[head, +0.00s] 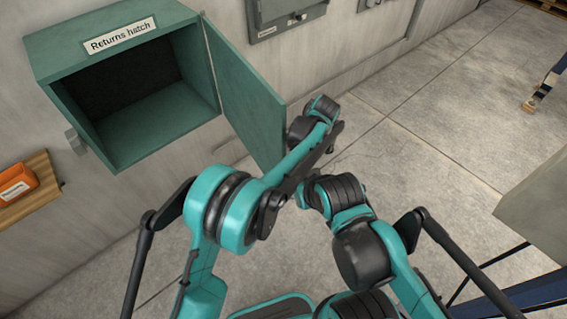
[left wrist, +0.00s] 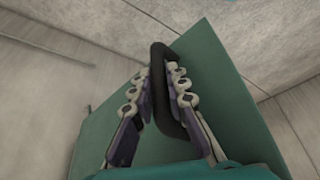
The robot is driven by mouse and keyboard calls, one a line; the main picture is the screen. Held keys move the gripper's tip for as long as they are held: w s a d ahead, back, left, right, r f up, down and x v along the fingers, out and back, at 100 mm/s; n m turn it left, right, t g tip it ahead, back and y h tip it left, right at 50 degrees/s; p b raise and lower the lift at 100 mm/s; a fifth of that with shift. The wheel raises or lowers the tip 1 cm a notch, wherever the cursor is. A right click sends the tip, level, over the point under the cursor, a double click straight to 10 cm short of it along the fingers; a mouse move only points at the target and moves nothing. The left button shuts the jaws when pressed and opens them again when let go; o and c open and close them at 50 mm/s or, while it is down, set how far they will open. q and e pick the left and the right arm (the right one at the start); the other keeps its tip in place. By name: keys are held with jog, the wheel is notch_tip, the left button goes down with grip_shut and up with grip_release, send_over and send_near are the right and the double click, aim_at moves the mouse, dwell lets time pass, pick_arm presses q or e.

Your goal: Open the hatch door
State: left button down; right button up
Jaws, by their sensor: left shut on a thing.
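The green returns hatch (head: 48,55) is a wall box at the upper left, its dark inside showing. Its green door (head: 240,95) is swung well out from the right edge of the box. In the left wrist view the green door (left wrist: 215,75) fills the middle, with a black handle (left wrist: 158,56) on it. My left gripper (left wrist: 161,75) has its fingers on either side of the handle, shut on it. In the head view my left arm reaches to the door's right side, and the fingers are hidden. My right arm is folded at the centre; its gripper is not visible.
A wooden shelf (head: 38,205) with an orange box (head: 14,184) is on the wall at the lower left. A grey wall panel (head: 285,14) is right of the hatch. A grey surface (head: 540,205) stands at the right edge.

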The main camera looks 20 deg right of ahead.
pick_arm(q)
jog(key=c, duration=1.5)
grip_release()
jog(key=v, duration=1.2)
jog(key=shift+c, duration=0.3)
